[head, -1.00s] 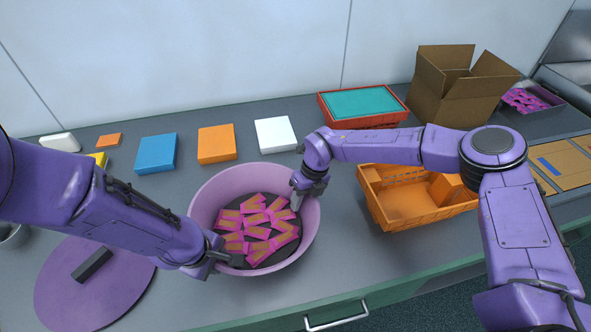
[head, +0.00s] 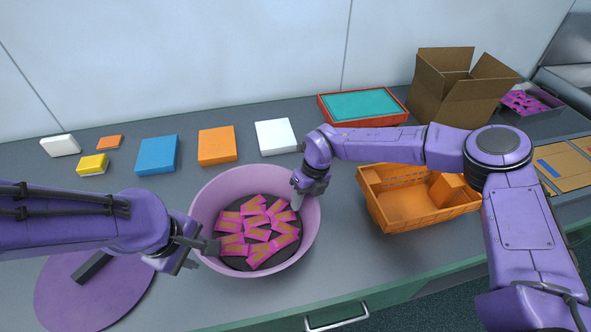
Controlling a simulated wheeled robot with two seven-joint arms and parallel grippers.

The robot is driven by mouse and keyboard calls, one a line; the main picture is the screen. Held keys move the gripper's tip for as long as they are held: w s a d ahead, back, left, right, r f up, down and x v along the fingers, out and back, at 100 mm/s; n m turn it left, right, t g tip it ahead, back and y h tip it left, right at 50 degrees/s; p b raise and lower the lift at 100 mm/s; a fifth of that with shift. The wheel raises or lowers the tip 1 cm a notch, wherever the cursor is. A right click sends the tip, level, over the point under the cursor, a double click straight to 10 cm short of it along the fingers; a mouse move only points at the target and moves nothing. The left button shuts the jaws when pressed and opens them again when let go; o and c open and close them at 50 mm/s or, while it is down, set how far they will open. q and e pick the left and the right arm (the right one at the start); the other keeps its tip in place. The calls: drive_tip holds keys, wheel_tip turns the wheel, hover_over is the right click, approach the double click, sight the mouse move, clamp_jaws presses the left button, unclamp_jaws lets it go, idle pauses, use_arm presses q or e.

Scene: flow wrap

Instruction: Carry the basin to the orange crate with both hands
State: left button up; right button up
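The pink-purple basin (head: 206,189) stands on the grey table and holds several magenta-and-brown wrapped packets (head: 259,236) on its dark bottom. The orange crate (head: 425,216) stands to the right of the basin, apart from it, with an orange block (head: 449,189) inside at its right end. My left gripper (head: 194,254) is at the basin's left rim, its fingers apart, one reaching over the rim. My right gripper (head: 298,199) is at the basin's right rim with a finger inside; its other finger is hidden, so its grip is unclear.
A purple disc (head: 100,300) with a dark bar lies at the front left, partly under my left arm. Blue (head: 157,155), orange (head: 217,146) and white (head: 275,137) boxes lie behind the basin. A red tray (head: 362,121) and a cardboard box (head: 452,100) stand behind the crate.

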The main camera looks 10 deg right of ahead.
drive_tip(key=s+v, duration=0.1)
drive_tip(key=v, duration=1)
drive_tip(key=shift+w, duration=0.4)
drive_tip(key=shift+f, duration=0.1)
